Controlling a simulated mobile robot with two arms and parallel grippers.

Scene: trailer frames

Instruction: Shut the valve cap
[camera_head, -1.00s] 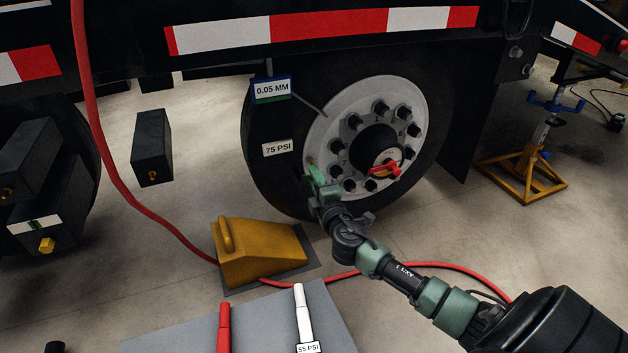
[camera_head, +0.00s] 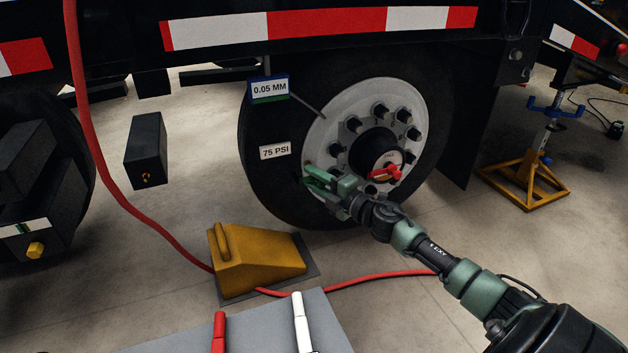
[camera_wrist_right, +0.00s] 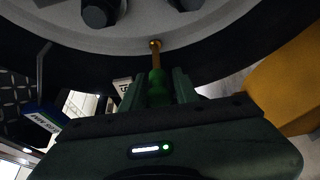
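The wheel's brass valve stem (camera_wrist_right: 155,55) shows in the right wrist view, rising to the pale rim. A green piece, seemingly the valve cap (camera_wrist_right: 157,86), is in line with its near end. My right gripper (camera_wrist_right: 159,88) has one finger on each side of the green piece, with narrow gaps visible. In the head view my right gripper (camera_head: 312,181) is at the lower left of the wheel rim (camera_head: 318,142), its fingers parted. The stem and cap are hidden or too small there. My left gripper is not in view.
The black tyre (camera_head: 262,178) carries a 75 PSI label (camera_head: 275,151). A red lever (camera_head: 385,174) is at the hub. A yellow wheel chock (camera_head: 260,262) stands below left. A red hose (camera_head: 120,190) crosses the floor. A grey surface (camera_head: 265,325) bearing pens is at the front.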

